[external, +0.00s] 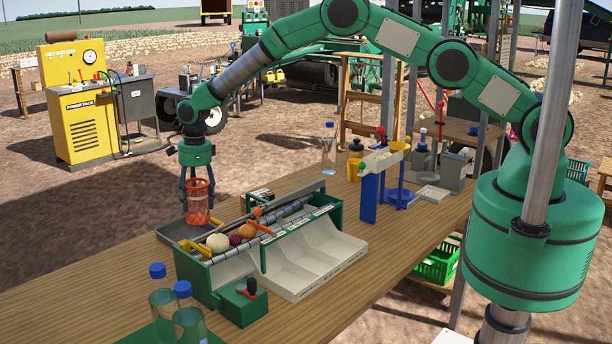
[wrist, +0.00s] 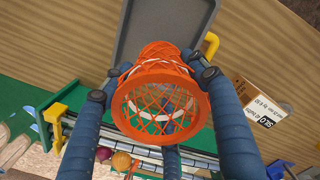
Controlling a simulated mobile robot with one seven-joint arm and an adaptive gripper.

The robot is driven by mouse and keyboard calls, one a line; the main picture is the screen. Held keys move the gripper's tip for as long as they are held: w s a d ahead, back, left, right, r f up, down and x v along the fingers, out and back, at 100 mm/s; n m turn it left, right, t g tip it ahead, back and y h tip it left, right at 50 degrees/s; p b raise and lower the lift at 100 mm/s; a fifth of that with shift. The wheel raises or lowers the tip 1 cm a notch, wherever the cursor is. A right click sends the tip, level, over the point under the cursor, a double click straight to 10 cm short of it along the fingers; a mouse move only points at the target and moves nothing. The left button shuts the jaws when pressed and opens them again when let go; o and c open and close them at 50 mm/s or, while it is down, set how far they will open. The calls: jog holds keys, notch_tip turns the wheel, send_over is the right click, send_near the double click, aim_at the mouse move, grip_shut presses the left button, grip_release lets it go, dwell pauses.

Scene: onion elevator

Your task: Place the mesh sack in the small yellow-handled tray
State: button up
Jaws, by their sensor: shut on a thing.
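The orange mesh sack (external: 199,203) is held upright between the fingers of my gripper (external: 199,190). In the wrist view the open mouth of the sack (wrist: 160,78) faces the camera, and the blue-grey fingers of my gripper (wrist: 152,85) press on its sides. The small grey tray (external: 167,231) lies on the wooden table just below the sack. In the wrist view the tray (wrist: 140,40) extends beyond the sack, with a yellow handle (wrist: 211,45) at its right side. The sack overlaps one end of the tray; I cannot tell whether its base touches it.
A green-sided roller sorter (external: 190,275) holding several onions stands close in front of the tray, with white chutes (external: 315,260). Blue-capped bottles (external: 162,305) stand at the front left. A small carton (wrist: 255,103) lies near the gripper. The table's left part is clear.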

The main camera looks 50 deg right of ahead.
aim_at(197, 185)
jog(key=shift+f, duration=1.75)
jog(key=shift+f, duration=1.85)
jog(key=shift+f, duration=0.15)
jog(key=o, duration=1.1)
jog(key=shift+r, duration=0.2)
jog(key=shift+s+d+r, duration=0.1)
jog(key=shift+d+r, duration=0.05)
jog(key=shift+r, duration=2.85)
jog(key=shift+s+d+r, duration=0.1)
jog(key=shift+d+r, duration=0.05)
jog(key=shift+r, duration=2.8)
